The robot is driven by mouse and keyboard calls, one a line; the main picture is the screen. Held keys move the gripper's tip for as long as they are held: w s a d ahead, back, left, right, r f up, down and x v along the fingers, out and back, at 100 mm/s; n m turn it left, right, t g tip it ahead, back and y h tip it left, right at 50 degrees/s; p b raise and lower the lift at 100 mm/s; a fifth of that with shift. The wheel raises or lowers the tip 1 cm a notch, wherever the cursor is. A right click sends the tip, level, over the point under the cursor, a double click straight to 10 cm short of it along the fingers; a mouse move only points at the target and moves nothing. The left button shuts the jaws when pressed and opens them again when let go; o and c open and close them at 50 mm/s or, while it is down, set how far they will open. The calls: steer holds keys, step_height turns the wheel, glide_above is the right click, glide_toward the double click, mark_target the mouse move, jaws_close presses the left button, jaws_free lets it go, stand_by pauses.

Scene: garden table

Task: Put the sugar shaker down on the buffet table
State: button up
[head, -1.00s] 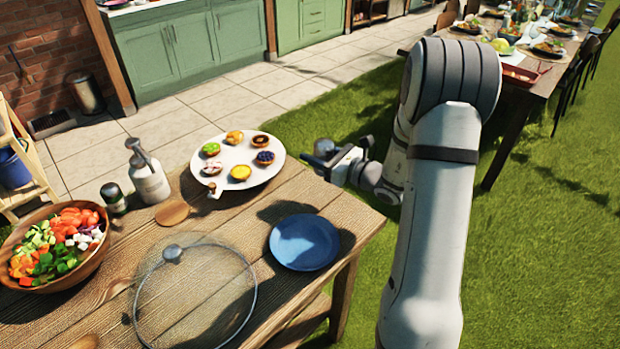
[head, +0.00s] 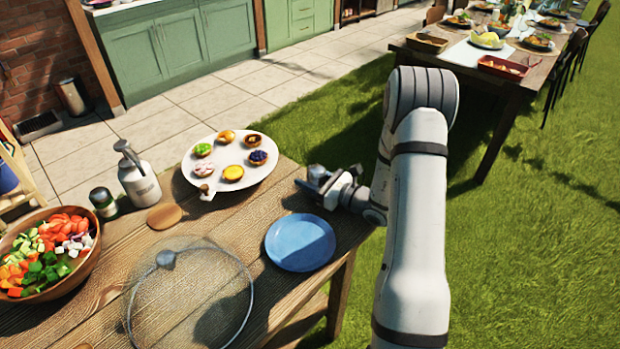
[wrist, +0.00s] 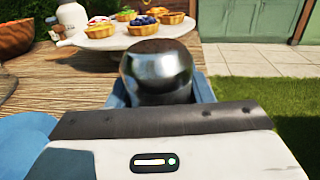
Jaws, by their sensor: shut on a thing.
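My gripper (head: 322,182) is at the right end of the near wooden table (head: 205,222), to the right of the cake stand and behind the blue plate. It is shut on the sugar shaker (wrist: 157,72), whose rounded, shiny metal top faces the wrist camera. In the head view only a small part of the shaker (head: 317,172) shows between the jaws. Its lower part is hidden by the gripper, so I cannot tell whether it touches the wood.
A white stand (head: 204,168) with several tarts is left of my gripper. A blue plate (head: 300,242) and a glass lid (head: 190,300) lie nearer. A white pump bottle (head: 140,185), dark jar (head: 103,203) and salad bowl (head: 82,275) stand left. A laid long table (head: 455,72) is behind.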

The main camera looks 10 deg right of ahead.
steer(key=shift+f, duration=0.2)
steer(key=o, duration=1.1)
steer(key=shift+c, duration=0.2)
steer(key=shift+r, duration=0.15)
